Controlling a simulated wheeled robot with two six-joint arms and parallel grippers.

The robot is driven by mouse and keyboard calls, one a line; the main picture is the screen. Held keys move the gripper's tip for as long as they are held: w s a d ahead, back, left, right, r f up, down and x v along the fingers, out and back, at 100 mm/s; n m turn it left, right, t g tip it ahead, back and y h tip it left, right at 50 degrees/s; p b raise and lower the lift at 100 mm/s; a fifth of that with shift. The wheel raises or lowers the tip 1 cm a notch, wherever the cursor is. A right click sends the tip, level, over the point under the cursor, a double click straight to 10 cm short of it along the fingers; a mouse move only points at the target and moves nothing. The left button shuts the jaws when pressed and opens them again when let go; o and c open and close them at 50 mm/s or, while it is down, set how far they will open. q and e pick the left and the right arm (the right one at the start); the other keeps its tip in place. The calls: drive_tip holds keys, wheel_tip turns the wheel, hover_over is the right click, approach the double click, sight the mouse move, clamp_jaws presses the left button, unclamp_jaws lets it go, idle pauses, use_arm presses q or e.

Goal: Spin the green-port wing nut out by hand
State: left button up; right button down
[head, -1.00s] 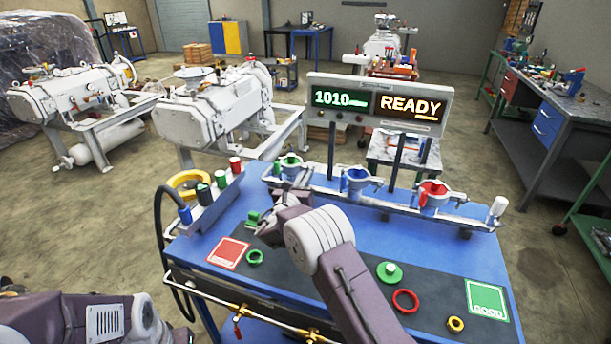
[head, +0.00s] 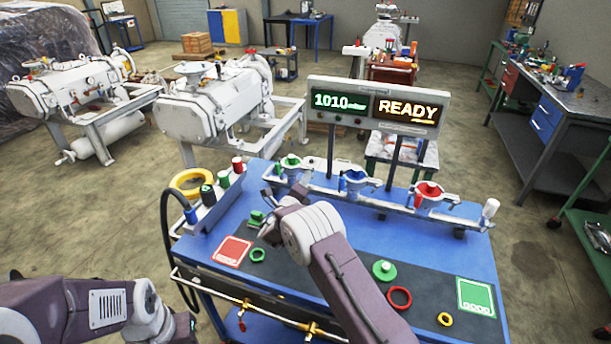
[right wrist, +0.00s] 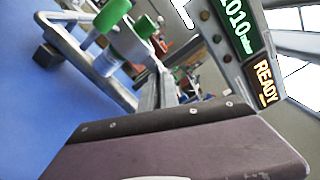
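The green port (head: 291,162) is at the left end of the pale manifold rail, at the back of the blue bench. In the right wrist view its green parts (right wrist: 112,15) show at the top left, apart from the dark gripper part that fills the bottom. The wing nut cannot be made out clearly. My right gripper (head: 290,196) is just in front of and below the green port; its fingers are mostly hidden by its own wrist, so its opening does not show. My left gripper (head: 183,328) is at the bottom left edge, away from the bench top, mostly cut off.
The blue port (head: 354,180) and red port (head: 427,192) stand further right on the rail. A display (head: 376,106) reads 1010 and READY. A green clamp (head: 256,217), green ring (head: 258,255), red ring (head: 399,298) and yellow ring (head: 445,319) lie on the bench.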

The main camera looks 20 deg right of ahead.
drive_tip(key=n+p, duration=0.2)
drive_tip(key=n, duration=0.3)
drive_tip(key=shift+r+n, duration=0.15)
drive_tip(key=shift+n, duration=0.25)
idle(0.4)
drive_tip(key=c, duration=1.6)
unclamp_jaws()
drive_tip(key=v, duration=0.8)
drive_tip(key=shift+s+a, duration=0.25)
